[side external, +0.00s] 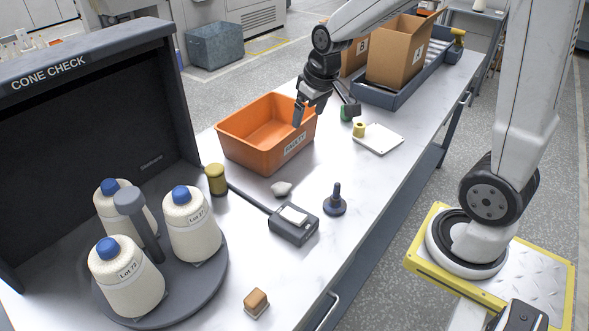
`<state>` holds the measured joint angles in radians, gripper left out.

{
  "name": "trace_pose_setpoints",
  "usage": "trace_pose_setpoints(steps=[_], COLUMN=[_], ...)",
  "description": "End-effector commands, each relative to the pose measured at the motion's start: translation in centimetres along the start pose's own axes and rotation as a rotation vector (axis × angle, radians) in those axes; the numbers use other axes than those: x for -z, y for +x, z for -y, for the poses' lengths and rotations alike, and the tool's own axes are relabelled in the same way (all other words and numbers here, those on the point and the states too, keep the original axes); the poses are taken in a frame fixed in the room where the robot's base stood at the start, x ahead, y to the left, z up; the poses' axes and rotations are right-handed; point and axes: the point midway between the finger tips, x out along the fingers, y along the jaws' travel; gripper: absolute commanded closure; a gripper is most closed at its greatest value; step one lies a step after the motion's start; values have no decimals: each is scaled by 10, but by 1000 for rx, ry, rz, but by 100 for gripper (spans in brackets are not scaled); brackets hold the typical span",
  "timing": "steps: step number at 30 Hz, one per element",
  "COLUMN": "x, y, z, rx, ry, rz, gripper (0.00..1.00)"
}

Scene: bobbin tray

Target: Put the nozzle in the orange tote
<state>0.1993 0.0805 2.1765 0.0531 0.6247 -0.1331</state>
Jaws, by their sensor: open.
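The orange tote (240,145), labelled "FAULTY", stands on the white bench and looks empty where I can see inside. My gripper (309,110) is open, fingers pointing down, over or just beside the tote's right side; I see nothing between its fingers. I cannot tell for sure which object is the nozzle. A dark blue-grey piece with a round base and upright stem (334,201) stands on the bench in front of the tote. A black and green item (350,108) lies just right of my gripper, partly hidden by it.
Beside the tote are an olive-capped cylinder (216,180), a white lump (282,189) and a grey scale-like device (294,224). A white plate (380,140) and yellow spool (358,129) sit right. Yarn cones (192,228) stand front left; cardboard boxes (396,55) stand behind.

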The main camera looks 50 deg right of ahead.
Motion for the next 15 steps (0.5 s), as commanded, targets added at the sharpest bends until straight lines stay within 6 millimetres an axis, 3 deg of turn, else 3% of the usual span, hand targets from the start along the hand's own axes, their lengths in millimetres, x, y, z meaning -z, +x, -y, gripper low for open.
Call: trace_pose_setpoints(steps=[6,15], x=[56,106], y=[9,24], z=[-62,-164], rx=[-16,-39], ry=[70,149], rz=[-21,-55], gripper=[6,6])
